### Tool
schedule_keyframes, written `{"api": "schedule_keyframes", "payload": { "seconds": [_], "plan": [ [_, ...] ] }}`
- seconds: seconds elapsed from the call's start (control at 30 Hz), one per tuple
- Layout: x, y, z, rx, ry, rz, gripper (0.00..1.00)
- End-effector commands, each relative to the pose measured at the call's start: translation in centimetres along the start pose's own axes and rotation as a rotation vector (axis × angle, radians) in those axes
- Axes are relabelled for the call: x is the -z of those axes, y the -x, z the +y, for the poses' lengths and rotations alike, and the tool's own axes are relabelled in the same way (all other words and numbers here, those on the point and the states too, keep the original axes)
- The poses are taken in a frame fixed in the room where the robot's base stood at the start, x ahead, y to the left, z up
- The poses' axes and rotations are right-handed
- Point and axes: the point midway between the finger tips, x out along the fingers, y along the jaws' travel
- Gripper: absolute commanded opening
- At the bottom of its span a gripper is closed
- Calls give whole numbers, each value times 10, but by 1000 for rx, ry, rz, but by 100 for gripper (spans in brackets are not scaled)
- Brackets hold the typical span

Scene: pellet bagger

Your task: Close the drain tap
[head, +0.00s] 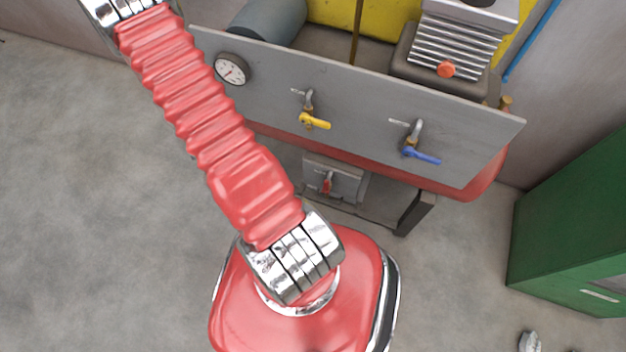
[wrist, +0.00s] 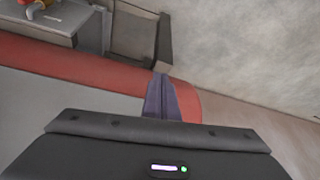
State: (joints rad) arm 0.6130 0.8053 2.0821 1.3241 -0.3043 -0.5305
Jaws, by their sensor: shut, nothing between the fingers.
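Three taps show in the head view. A yellow-handled tap (head: 314,122) and a blue-handled tap (head: 422,156) sit on the grey panel (head: 360,100), each beside a small label too small to read. A red-handled tap (head: 327,183) is low down, on a grey box under the panel. I cannot tell by marking which one is the drain tap. In the wrist view, part of a red and brass fitting (wrist: 38,5) shows at the top left edge. My gripper (wrist: 162,77) is shut and empty, in front of the red tank end, apart from that fitting. It is outside the head view.
A pressure gauge (head: 231,69) is on the panel's left. The red tank (head: 487,175) runs behind and below the panel. A finned motor block (head: 452,45) with a red knob is above. A green cabinet (head: 575,215) stands at right. The floor at left is clear.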

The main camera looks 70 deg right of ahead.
Motion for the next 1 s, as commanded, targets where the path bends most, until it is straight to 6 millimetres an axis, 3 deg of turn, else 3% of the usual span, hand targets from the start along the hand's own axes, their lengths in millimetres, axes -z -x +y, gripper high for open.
{"api": "schedule_keyframes", "payload": {
  "seconds": [0.1, 0.3, 0.5, 0.6, 0.73, 1.0],
  "plan": [
    [-10, -36, 44, -114, -49, -3, 0],
    [-33, -82, 120, -308, -118, -9, 0],
    [-66, -110, 195, -501, -169, -27, 0],
    [-79, -117, 220, -568, -181, -36, 0],
    [-87, -119, 236, -612, -190, -41, 0],
    [-88, -120, 237, -617, -191, -42, 0]
  ]
}}
